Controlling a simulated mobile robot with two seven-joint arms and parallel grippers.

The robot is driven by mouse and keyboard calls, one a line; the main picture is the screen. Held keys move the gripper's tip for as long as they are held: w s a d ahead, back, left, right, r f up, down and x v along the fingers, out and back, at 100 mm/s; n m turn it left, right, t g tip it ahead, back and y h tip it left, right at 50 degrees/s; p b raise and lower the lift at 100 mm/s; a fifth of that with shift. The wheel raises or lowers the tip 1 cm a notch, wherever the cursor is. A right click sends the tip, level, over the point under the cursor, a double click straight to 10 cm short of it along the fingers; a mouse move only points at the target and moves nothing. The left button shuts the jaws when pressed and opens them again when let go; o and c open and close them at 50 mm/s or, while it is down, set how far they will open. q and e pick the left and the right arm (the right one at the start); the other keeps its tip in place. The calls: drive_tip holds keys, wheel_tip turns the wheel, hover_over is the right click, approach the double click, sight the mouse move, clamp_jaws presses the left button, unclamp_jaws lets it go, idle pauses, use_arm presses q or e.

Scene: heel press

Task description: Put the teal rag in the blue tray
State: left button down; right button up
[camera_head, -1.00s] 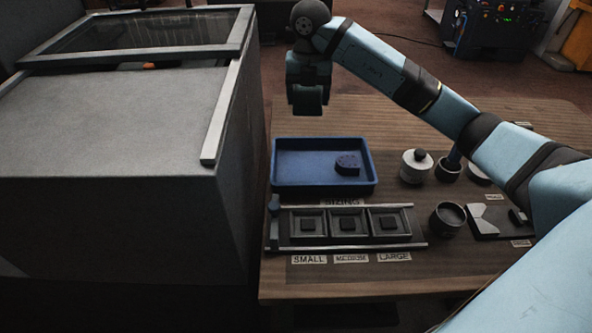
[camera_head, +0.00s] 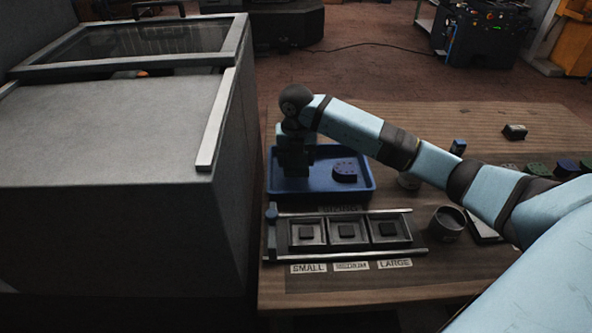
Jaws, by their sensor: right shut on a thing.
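The blue tray (camera_head: 318,197) stands on the wooden table, just right of the large grey cabinet. A dark blue block with small dots (camera_head: 345,171) lies in the right part of the tray. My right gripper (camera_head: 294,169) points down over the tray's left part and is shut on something. The teal rag is not clearly visible; what the jaws hold is mostly hidden by the gripper itself, so I cannot tell whether it touches the tray floor. My left gripper is not in view.
A rack with several compartments labelled small, medium and large (camera_head: 347,246) sits in front of the tray. A dark cup (camera_head: 447,222) stands to its right. The grey cabinet (camera_head: 120,130) rises close on the left. My right arm covers part of the table's right side.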

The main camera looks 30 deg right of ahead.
drive_tip(key=shift+f, duration=2.05)
drive_tip(key=shift+f+b, duration=0.15)
drive_tip(key=shift+b, duration=0.15)
drive_tip(key=o, duration=0.9)
wheel_tip(320, 180, up, 12)
drive_tip(key=shift+r+p, duration=0.15)
drive_tip(key=shift+p, duration=0.55)
